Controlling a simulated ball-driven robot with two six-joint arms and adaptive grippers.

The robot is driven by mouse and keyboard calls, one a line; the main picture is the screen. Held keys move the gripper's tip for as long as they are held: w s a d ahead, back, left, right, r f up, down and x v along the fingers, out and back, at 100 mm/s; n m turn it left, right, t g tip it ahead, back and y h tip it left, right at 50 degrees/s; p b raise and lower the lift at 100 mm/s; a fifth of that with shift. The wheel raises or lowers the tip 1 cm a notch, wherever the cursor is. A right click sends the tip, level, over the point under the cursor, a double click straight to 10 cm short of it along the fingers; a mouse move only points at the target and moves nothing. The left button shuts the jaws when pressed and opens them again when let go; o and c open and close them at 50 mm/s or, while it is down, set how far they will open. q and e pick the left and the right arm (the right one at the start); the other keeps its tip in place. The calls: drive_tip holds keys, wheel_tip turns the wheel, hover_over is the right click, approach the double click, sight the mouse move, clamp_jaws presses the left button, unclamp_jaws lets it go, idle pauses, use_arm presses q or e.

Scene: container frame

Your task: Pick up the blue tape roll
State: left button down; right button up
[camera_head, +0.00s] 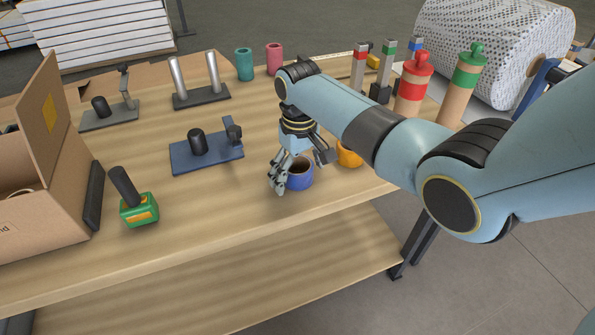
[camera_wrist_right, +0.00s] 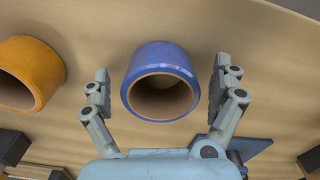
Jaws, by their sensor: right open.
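The blue tape roll (camera_head: 301,178) stands on the wooden table near its front edge, with its brown core facing up. In the right wrist view the blue tape roll (camera_wrist_right: 161,60) sits between the two spread fingers. My right gripper (camera_head: 297,182) is open at the roll, one finger on the left of it and the other to the right. In the right wrist view my right gripper (camera_wrist_right: 159,95) shows a gap between each finger and the roll. My left gripper is not in view.
An orange tape roll (camera_head: 348,155) stands close by on the right, partly behind my arm. A blue holder (camera_head: 207,153), a green tool (camera_head: 139,209) and a cardboard box (camera_head: 45,205) are to the left. Red and green-topped cylinders (camera_head: 414,86) stand at the back right.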

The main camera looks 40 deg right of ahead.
drive_tip(key=c, duration=1.2)
drive_tip(key=shift+r, duration=0.1)
drive_tip(key=shift+c, duration=0.2)
